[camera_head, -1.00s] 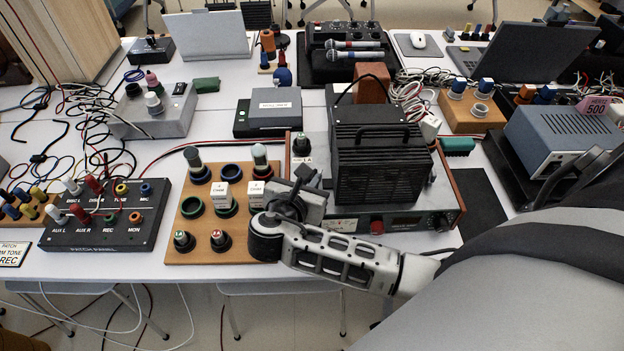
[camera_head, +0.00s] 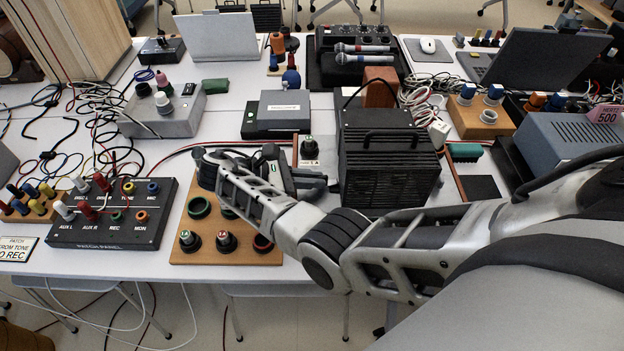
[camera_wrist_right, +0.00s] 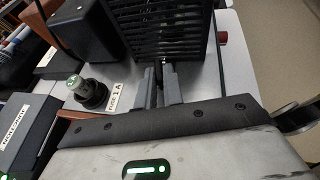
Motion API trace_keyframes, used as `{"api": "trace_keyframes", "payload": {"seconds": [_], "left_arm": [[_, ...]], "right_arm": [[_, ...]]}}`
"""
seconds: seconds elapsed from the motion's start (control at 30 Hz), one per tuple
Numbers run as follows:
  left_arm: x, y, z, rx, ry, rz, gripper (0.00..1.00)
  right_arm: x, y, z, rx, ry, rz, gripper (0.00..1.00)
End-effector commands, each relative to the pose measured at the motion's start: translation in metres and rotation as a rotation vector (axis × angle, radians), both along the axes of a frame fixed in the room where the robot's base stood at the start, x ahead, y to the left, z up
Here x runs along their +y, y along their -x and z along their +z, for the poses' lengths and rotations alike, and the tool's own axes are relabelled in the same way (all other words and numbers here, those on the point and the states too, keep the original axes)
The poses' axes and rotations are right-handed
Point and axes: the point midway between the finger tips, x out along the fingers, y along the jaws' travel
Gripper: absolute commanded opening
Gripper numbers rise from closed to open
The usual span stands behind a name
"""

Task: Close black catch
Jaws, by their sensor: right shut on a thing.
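My right gripper (camera_head: 325,184) reaches in from the right to the box's left side. In the right wrist view its two fingers (camera_wrist_right: 161,88) are close together at the box's lower edge, shut on a small dark part there. This seems to be the black catch, mostly hidden between the fingers. My left gripper is not in view.
A green-topped knob (camera_head: 309,148) with a 1A label stands just left of the box. The wooden board (camera_head: 205,250) with rings and knobs lies under my right forearm. A black patch panel (camera_head: 112,220) with cables is further left. A brown block (camera_head: 380,87) stands behind the box.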

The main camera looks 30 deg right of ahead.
Motion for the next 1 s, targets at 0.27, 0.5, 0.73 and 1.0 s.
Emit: {"api": "trace_keyframes", "payload": {"seconds": [0.27,0.5,0.73,1.0], "left_arm": [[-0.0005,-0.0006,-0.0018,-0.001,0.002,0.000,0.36],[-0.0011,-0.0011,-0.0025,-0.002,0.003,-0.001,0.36],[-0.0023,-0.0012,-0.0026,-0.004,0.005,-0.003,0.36],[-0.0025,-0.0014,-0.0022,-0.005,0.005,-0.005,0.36]], "right_arm": [[-0.0006,-0.0023,-0.0005,0.004,-0.001,-0.132,0.00],[-0.0020,-0.0030,-0.0004,0.003,-0.001,-0.198,0.00],[-0.0028,-0.0034,0.0000,0.004,0.001,-0.237,0.00],[-0.0033,-0.0033,0.0000,0.003,0.001,-0.256,0.00]]}}
